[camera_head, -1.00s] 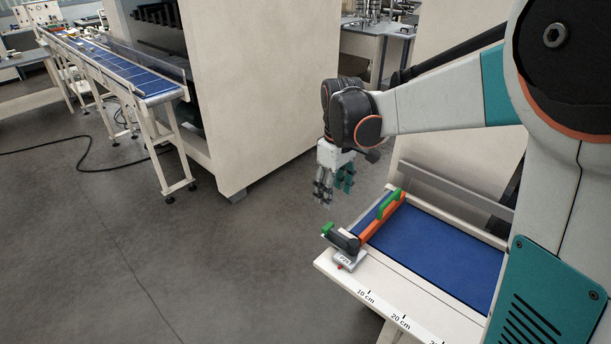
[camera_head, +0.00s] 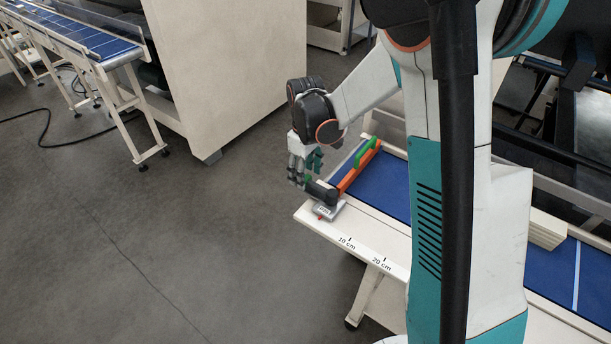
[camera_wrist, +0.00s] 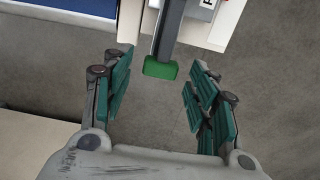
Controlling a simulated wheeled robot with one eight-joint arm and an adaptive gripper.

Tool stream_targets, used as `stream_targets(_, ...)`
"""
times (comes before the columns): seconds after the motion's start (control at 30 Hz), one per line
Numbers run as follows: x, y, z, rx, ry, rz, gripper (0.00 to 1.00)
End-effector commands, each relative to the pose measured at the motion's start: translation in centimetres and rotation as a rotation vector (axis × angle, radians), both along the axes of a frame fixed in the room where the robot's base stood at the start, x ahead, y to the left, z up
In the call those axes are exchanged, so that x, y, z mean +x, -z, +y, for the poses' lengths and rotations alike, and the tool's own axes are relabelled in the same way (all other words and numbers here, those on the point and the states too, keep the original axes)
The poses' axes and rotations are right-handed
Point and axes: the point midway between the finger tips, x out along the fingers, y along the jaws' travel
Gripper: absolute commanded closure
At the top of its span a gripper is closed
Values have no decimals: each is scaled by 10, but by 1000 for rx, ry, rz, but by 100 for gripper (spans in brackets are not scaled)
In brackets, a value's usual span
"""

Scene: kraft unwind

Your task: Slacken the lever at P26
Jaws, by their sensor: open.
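My gripper (camera_head: 303,168) is open and hangs at the near left corner of the conveyor, beside the dark clamp lever (camera_head: 321,194). The wrist view also shows my gripper (camera_wrist: 161,78), with teal pads on both sides of the lever's green tip (camera_wrist: 161,68). The tip lies in the gap near the fingertips, with space on each side, and I see no contact. The dark lever arm (camera_wrist: 170,28) runs up from it. A small pale label plate (camera_head: 326,210) sits by the lever; its text is too small to read surely. The wrist view cuts the label off.
An orange rail (camera_head: 359,167) with a green handle (camera_head: 366,151) crosses the blue belt (camera_head: 397,185). The pale front edge carries a centimetre scale (camera_head: 365,255). A large cream cabinet (camera_head: 225,70) stands behind.

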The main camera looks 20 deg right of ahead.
Motion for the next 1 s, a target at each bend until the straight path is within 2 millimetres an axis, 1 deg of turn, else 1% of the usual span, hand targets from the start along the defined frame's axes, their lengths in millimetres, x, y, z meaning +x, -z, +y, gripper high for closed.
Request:
stream_targets(0.03, 0, 5, 0, 0, 0, 0, 47)
stream_targets(0.13, 0, 11, 0, 0, 0, 0, 47)
stream_targets(0.47, 0, 13, 0, 0, 0, 0, 47)
stream_targets(0.5, 0, 13, 0, 0, 0, 0, 56)
stream_targets(0.57, 0, 13, 0, 0, 0, 0, 69)
stream_targets(0.6, 0, 13, 0, 0, 0, 0, 78)
stream_targets(0.7, 0, 13, 0, 0, 0, 0, 100)
stream_targets(1.0, -2, 13, 2, 0, -25, 0, 100)
